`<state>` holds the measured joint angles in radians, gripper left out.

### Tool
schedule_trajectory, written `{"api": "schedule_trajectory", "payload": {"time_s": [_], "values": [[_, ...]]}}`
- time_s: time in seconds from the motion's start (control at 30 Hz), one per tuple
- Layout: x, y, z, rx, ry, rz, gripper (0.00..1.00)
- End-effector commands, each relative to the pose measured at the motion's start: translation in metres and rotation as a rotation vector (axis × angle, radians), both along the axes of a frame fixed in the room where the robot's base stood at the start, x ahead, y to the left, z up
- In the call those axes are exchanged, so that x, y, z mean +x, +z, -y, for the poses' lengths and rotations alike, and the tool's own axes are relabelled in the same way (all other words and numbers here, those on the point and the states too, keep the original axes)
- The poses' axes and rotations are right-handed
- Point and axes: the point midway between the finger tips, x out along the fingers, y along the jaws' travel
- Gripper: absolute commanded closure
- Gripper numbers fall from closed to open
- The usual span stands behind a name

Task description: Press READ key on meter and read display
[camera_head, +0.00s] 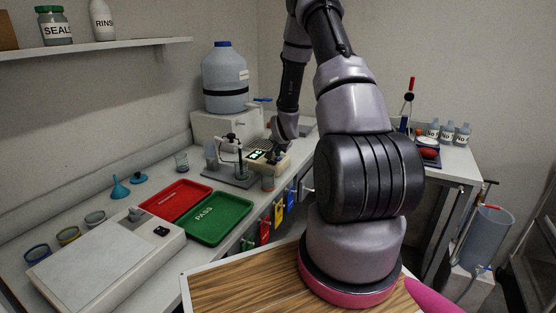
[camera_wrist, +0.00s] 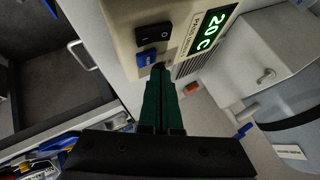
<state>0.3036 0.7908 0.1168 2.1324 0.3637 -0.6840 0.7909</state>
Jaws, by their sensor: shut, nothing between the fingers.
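The meter is a beige box (camera_head: 279,161) on the bench, with a lit green display that also shows in the wrist view (camera_wrist: 212,29). There the display reads "20 C", seen rotated. A black rocker switch (camera_wrist: 153,34) and a blue key (camera_wrist: 146,58) sit on its face; I cannot read a READ label on the key. My gripper (camera_wrist: 159,69) is shut and empty, its dark green fingertips close beside the blue key. I cannot tell whether they touch it. In the head view my wrist is above the meter and the fingertips are hard to make out.
A probe stand with a beaker (camera_head: 267,182) stands by the meter. A red tray (camera_head: 176,200) and a green PASS tray (camera_head: 220,219) lie to the left. A large blue-capped carboy (camera_head: 224,78) stands behind. Coloured tags hang along the bench front.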

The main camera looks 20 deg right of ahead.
Motion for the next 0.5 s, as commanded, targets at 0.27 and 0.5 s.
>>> {"api": "schedule_trajectory", "payload": {"time_s": [0.27,0.5], "values": [[0.000,0.002,0.000,0.000,0.000,0.000,1.00],[0.001,0.024,0.000,-0.002,0.000,0.003,1.00]]}}
